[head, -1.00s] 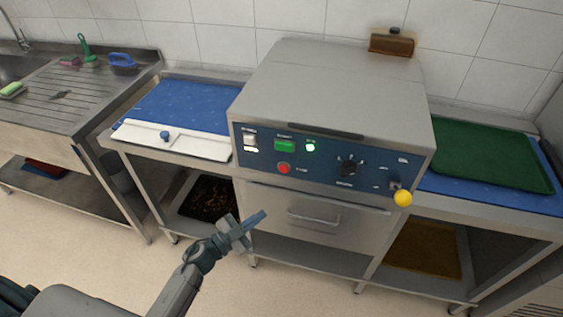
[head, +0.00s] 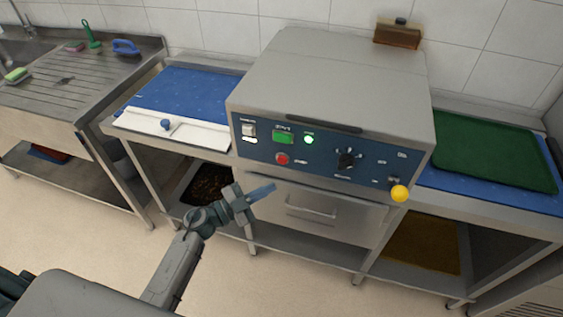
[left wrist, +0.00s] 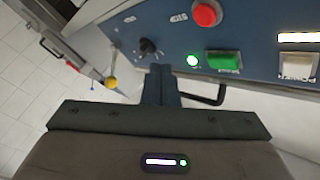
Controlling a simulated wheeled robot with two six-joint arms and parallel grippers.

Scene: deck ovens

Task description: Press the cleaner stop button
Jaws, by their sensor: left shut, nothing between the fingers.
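The red stop button (head: 282,159) is on the blue control panel (head: 320,160) of the steel machine, below the green button (head: 283,137). In the left wrist view, which shows the panel upside down, the red button (left wrist: 206,13) is at the top, beyond the green button (left wrist: 224,60). My left gripper (head: 268,188) is shut and empty. In the head view it appears just below and left of the red button, apart from it. Its shut fingers (left wrist: 160,85) show in the left wrist view. My right gripper is not in view.
The panel also has a white switch (head: 249,130), a lit green lamp (head: 308,140), a black knob (head: 346,159) and a yellow ball knob (head: 399,193). A drawer handle (head: 311,208) protrudes below. A green tray (head: 490,152) lies at right.

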